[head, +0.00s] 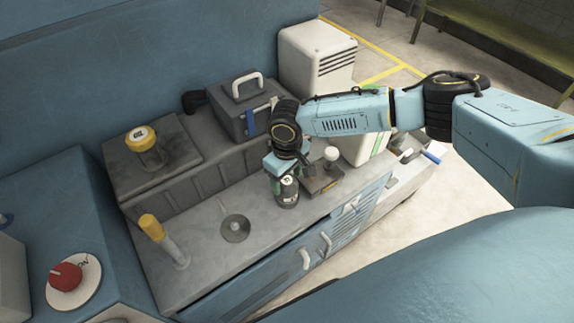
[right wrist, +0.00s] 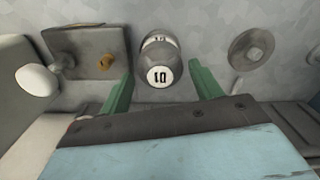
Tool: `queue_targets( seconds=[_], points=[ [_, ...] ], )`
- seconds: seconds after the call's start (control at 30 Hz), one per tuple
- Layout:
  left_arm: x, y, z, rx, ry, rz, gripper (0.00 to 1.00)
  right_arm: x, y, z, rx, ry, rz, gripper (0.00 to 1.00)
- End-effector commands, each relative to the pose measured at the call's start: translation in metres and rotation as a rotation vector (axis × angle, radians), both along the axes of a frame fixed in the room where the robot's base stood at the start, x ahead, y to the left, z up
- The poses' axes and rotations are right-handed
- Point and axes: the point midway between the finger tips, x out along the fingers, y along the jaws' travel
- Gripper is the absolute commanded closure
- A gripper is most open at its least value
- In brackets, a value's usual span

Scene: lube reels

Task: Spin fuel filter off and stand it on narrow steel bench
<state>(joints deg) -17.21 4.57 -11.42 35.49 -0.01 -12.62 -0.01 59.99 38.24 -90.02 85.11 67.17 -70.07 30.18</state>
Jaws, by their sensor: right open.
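A dark grey canister with a pale label (head: 288,194) stands upright on the narrow steel bench (head: 205,262); it may be the fuel filter. In the right wrist view the same canister (right wrist: 158,52) shows a round white face marked 10. My right gripper (head: 286,178) is right above and around it, pointing down. Its green fingers (right wrist: 162,82) are open, one to each side of the canister, with gaps showing. Another canister with a yellow top (head: 142,140) stands on a dark block at the back left. My left gripper is not in view.
A flat disc with a stub (head: 235,228) and a yellow-topped post (head: 163,240) are left of the canister. A dark plate with a white knob (head: 331,154) is close on its right. A grey toolbox (head: 246,103) is behind. A red knob (head: 65,277) is at front left.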

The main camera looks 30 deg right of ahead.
Motion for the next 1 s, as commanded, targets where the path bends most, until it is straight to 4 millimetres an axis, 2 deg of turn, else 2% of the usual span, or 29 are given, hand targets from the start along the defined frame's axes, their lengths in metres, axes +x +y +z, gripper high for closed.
queue_targets(
  seconds=[0.1,0.3,0.67,0.93,1.0],
  points=[
    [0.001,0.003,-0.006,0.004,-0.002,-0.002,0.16,0.0,0.0,-0.021,-0.001,0.0,0.0,0.36],
    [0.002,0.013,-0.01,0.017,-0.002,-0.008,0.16,0.0,0.0,-0.039,0.0,0.0,-0.001,0.36],
    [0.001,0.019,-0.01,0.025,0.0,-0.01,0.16,0.0,0.0,-0.043,0.0,-0.001,0.0,0.36],
    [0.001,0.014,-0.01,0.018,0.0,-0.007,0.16,0.0,0.0,-0.043,0.0,-0.001,0.0,0.71],
    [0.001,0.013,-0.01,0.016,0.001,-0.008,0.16,0.0,0.0,-0.042,0.0,-0.001,0.001,0.75]
  ],
)
